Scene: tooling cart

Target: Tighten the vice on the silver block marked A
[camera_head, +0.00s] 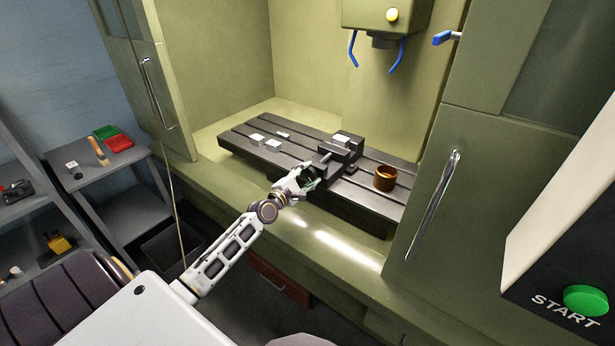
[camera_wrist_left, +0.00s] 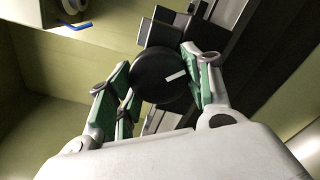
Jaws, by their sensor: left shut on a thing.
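The dark vice (camera_head: 337,157) stands on the slotted machine table, with a screw running toward my side. A silver block (camera_head: 341,139) sits at the vice jaws; its letter is too small to read, and I cannot tell how tightly it is held. The vice's round black handwheel (camera_wrist_left: 160,82) has a white mark and fills the space between my left fingers in the left wrist view. My left gripper (camera_head: 307,180) is shut on this handwheel, its green-padded fingers (camera_wrist_left: 157,66) on either side. In the head view the gripper partly covers the wheel. My right gripper is out of view.
Loose silver blocks (camera_head: 257,139) lie on the machine table (camera_head: 237,146) left of the vice. A brown cup (camera_head: 385,178) stands right of it. The machine head (camera_head: 388,18) with blue levers hangs above. Cabinet walls bound both sides; a green START button (camera_head: 586,300) is at right.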

